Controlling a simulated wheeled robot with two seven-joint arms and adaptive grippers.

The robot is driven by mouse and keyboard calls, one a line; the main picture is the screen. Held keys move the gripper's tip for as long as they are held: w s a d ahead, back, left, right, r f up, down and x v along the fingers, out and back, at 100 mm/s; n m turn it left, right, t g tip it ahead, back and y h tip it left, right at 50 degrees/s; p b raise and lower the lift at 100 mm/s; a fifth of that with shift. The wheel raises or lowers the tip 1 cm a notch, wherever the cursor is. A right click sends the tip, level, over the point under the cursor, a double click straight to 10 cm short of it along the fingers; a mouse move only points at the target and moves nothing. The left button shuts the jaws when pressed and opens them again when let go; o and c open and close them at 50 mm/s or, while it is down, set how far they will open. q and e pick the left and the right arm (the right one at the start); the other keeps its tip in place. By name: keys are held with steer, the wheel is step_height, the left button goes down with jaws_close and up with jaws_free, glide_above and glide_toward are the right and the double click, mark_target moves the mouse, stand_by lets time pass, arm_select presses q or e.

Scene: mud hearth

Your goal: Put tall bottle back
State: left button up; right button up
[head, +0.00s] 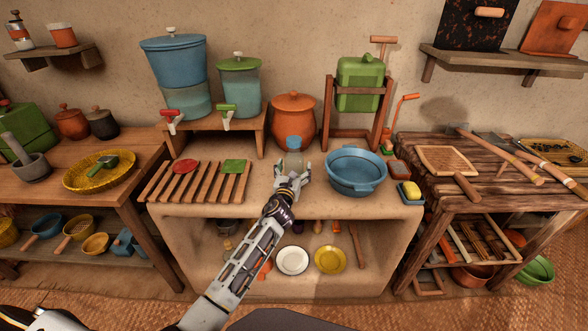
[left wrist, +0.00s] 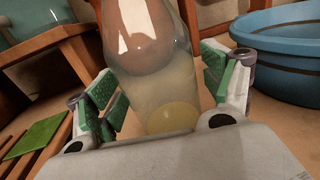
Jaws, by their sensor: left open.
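The tall bottle (head: 293,160) is clear with a blue cap and stands upright on the clay counter, in front of the round orange pot. In the left wrist view the bottle (left wrist: 155,75) is between the green-padded fingers of my left gripper (left wrist: 165,92), with gaps visible beside it. My left gripper (head: 293,178) is open around the bottle's near side in the head view and hides its lower part. My right gripper is not in view.
A blue basin (head: 356,171) stands close to the right of the bottle. A slatted wooden rack (head: 200,183) lies to the left. The orange pot (head: 294,118) and water dispensers (head: 240,85) stand behind. A shelf below holds a white plate (head: 292,261) and a yellow plate (head: 330,260).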

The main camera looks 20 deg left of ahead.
arm_select(q)
steer(key=shift+r, duration=0.15)
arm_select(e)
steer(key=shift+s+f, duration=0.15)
arm_select(q)
steer(key=shift+s, duration=0.6)
steer(key=shift+s+d+p, duration=0.15)
steer(key=shift+s+p, duration=0.2)
steer(key=shift+s, duration=0.8)
steer(key=s, duration=0.3)
steer(key=shift+s+d, duration=0.1)
steer(key=shift+d, duration=0.05)
steer(key=shift+s+d, duration=0.1)
steer(key=shift+s, duration=0.65)
steer(key=shift+s+p, duration=0.35)
steer(key=shift+s, duration=0.75)
steer(key=shift+s+d, duration=0.1)
steer(key=shift+s, duration=0.7)
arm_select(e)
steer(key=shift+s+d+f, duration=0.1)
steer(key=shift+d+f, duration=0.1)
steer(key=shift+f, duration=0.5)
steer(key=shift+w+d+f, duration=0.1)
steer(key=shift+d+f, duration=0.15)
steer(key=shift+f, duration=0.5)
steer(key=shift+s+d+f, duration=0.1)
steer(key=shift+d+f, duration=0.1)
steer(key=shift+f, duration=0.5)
